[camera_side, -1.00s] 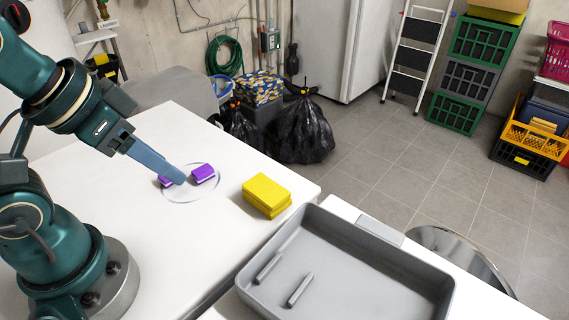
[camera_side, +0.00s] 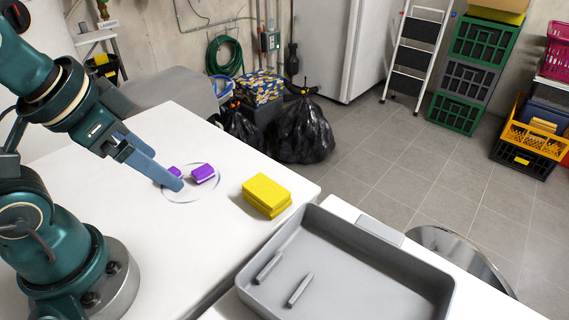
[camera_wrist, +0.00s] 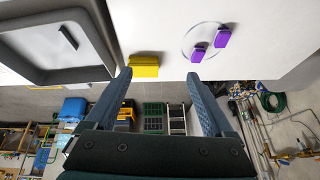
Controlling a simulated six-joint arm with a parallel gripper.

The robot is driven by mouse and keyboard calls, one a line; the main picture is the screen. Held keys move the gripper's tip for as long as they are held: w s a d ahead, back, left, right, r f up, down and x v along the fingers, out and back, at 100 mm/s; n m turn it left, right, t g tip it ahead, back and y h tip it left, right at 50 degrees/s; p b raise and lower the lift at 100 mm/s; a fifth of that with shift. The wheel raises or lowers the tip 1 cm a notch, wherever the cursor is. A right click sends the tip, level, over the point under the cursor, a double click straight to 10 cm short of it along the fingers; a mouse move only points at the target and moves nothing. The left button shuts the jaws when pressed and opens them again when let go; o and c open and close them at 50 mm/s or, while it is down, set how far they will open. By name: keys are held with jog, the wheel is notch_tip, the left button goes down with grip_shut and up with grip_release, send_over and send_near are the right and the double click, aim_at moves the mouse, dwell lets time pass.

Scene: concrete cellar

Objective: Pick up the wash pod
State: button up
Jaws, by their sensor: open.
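Two purple wash pods, each with a pale edge, lie close together on a clear round dish (camera_side: 217,190). One pod (camera_side: 205,174) is in full view in the side view; the other (camera_side: 175,171) is partly hidden behind my fingers. In the wrist view the pods (camera_wrist: 198,54) (camera_wrist: 222,37) and the ring of the dish (camera_wrist: 183,39) lie at the upper right, near the right finger and beyond its tip. My gripper (camera_side: 177,184) is open and empty, its fingers (camera_wrist: 159,78) wide apart. In the side view the fingertips overlap the dish's left part; their height is unclear.
A yellow sponge-like block (camera_side: 266,194) lies right of the dish on the white table (camera_side: 150,250). A grey tray (camera_side: 345,235) with two grey bars inside stands at the front right. The table left of the dish is clear apart from my arm.

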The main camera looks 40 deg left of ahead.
jog(key=w+a+m+g+y, duration=0.3)
jog(key=a+m+y, duration=0.1)
jog(key=a+m, duration=0.15)
jog(key=m+g+y, duration=0.2)
jog(key=m+y, duration=0.5)
jog(key=m, duration=0.2)
send_over(204, 171)
jog(key=d, duration=0.3)
notch_tip(204, 171, down, 7)
jog(key=f+m, duration=0.1)
jog(key=f, duration=0.1)
jog(key=d+f+m+y, duration=0.1)
jog(key=f, duration=0.1)
jog(key=d+f+m+y, duration=0.1)
jog(key=f, duration=0.1)
jog(key=shift+d+f+t, duration=0.1)
jog(key=shift+t, duration=0.3)
jog(key=shift+s+f+m, duration=0.25)
jog(key=shift+f, duration=0.25)
jog(key=shift+x, duration=2.4)
grip_shut()
jog(key=shift+r, duration=0.25)
